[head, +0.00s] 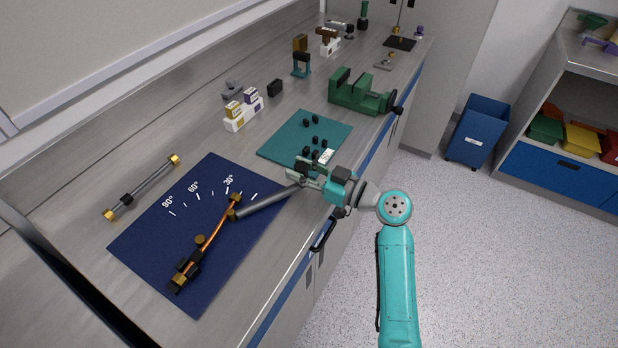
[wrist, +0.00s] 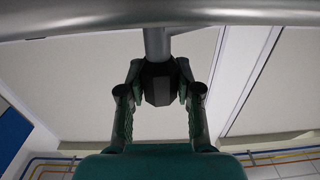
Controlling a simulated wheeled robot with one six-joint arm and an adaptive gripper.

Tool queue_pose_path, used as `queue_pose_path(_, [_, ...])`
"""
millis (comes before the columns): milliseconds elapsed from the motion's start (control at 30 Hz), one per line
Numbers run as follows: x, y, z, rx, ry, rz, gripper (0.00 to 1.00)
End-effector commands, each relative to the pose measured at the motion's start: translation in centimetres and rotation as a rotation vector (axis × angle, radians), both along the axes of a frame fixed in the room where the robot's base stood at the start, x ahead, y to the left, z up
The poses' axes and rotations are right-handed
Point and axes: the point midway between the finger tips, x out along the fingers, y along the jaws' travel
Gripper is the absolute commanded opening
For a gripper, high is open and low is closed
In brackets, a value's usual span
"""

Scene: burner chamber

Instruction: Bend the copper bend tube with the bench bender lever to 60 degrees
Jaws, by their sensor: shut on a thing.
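The copper bend tube (head: 218,227) lies on the dark blue bender mat (head: 150,247), running from a brass and black clamp (head: 181,276) at the lower left up toward the 30° mark. It looks nearly straight, with at most a slight bend. The grey bender lever (head: 268,201) reaches from the tube's upper end to the right, past the mat's edge. My gripper (head: 303,180) is shut on the lever's outer end. In the wrist view, the fingers close on a dark grip (wrist: 158,82) on a grey rod. Angle marks 30°, 60° and 90° are printed on the mat.
A teal mat (head: 275,150) with several small black parts lies behind my gripper. A green vise (head: 355,92) stands farther back near the bench edge. A brass-ended rod (head: 142,187) lies left of the blue mat. A drawer handle (head: 322,238) sticks out below the bench edge.

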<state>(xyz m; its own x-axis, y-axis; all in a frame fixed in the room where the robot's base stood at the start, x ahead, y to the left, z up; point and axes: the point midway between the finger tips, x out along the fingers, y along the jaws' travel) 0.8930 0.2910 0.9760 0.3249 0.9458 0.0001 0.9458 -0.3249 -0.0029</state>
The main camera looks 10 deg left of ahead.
Motion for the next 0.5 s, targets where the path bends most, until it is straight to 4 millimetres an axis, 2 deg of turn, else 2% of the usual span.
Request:
queue_pose_path(267, [0.20, 0.06, -0.14, -0.001, 0.003, -0.005, 0.00])
queue_pose_path(300, [0.21, 0.05, -0.14, -0.001, 0.003, -0.005, 0.35])
queue_pose_path(400, [0.20, 0.04, -0.11, 0.000, 0.002, -0.005, 0.60])
queue_pose_path(500, [0.18, 0.03, -0.07, -0.001, 0.001, -0.005, 0.60])
